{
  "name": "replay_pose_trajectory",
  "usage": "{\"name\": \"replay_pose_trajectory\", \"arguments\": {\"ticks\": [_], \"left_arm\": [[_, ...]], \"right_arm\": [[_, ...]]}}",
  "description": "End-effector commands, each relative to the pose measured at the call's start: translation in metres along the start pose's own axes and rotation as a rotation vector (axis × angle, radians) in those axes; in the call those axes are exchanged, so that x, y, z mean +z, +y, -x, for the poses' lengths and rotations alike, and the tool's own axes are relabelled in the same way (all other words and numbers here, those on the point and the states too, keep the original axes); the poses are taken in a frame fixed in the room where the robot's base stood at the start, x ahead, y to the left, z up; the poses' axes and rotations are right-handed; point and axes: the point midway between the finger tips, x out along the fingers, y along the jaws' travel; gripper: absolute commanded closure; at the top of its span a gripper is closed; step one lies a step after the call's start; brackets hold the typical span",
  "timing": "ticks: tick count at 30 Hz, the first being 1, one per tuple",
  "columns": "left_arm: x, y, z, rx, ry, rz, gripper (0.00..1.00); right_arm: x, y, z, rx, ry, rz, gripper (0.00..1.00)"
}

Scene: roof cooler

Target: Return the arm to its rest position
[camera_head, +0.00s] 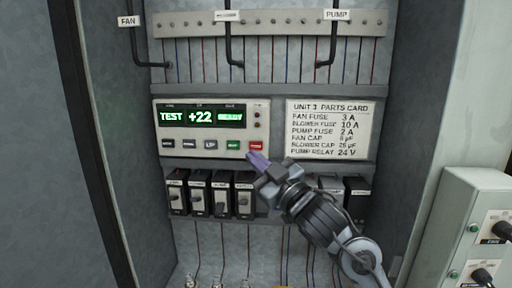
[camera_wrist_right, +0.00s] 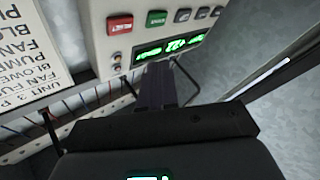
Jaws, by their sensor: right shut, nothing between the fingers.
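My right gripper (camera_head: 258,160) is shut and empty. Its fingertips are just below the red button (camera_head: 256,145) at the right end of the control panel (camera_head: 200,158); I cannot tell whether they touch the panel. The panel's green display (camera_head: 201,117) reads TEST, +22 and what looks like READY. In the right wrist view the shut fingers (camera_wrist_right: 155,85) point at the panel, with the red button (camera_wrist_right: 119,24) and green button (camera_wrist_right: 156,18) beyond them. My left gripper is not in view.
A parts card (camera_head: 329,128) is right of the panel. A row of black switches (camera_head: 210,196) lies below, partly hidden by my right arm. Wires and hooked rods labelled FAN and PUMP hang above. Cabinet walls flank both sides. A switch box (camera_head: 462,225) stands at right.

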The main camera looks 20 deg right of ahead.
Motion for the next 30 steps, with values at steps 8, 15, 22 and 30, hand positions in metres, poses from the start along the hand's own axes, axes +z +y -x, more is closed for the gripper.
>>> {"name": "replay_pose_trajectory", "arguments": {"ticks": [8,15,22,30], "left_arm": [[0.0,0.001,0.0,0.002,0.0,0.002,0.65],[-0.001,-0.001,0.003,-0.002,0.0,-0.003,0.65],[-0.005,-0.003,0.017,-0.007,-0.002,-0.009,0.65],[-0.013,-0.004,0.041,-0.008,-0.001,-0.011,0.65]], "right_arm": [[0.0,0.0,0.0,0.0,0.0,0.0,1.0],[0.014,-0.009,0.004,-0.005,-0.035,-0.011,1.0],[0.092,-0.056,0.041,-0.024,-0.245,-0.074,1.0],[0.204,-0.136,0.16,-0.07,-0.664,-0.186,1.0]]}}
